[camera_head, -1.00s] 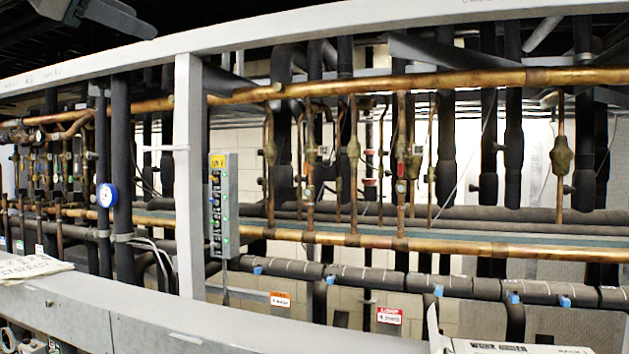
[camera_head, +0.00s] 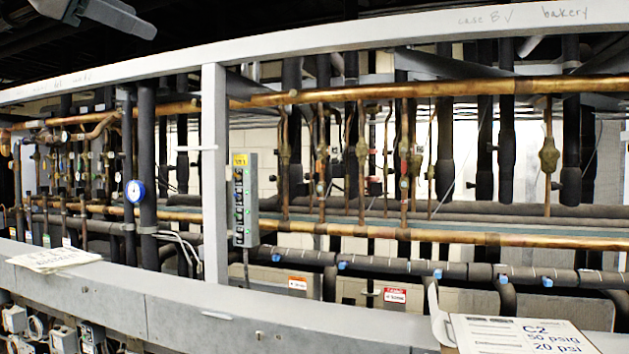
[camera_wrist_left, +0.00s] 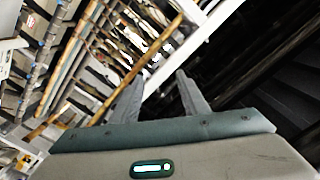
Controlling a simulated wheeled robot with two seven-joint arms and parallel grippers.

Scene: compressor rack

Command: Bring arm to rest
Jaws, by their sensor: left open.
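My left gripper (camera_head: 118,14) shows at the top left corner of the head view, raised high in front of the dark ceiling. Its grey body is partly cut off by the top edge. In the left wrist view the two fingers of the left gripper (camera_wrist_left: 160,86) stand apart with nothing held between them. Pipes and a pale beam show beyond them, apart from the fingers as far as I can tell. My right gripper is in neither view.
The compressor rack has a pale top beam (camera_head: 330,47), an upright post (camera_head: 215,170), copper pipes (camera_head: 450,89) and a grey control box (camera_head: 243,200). A front rail (camera_head: 180,310) carries papers (camera_head: 52,260) at left. A labelled white box (camera_head: 520,335) is at lower right.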

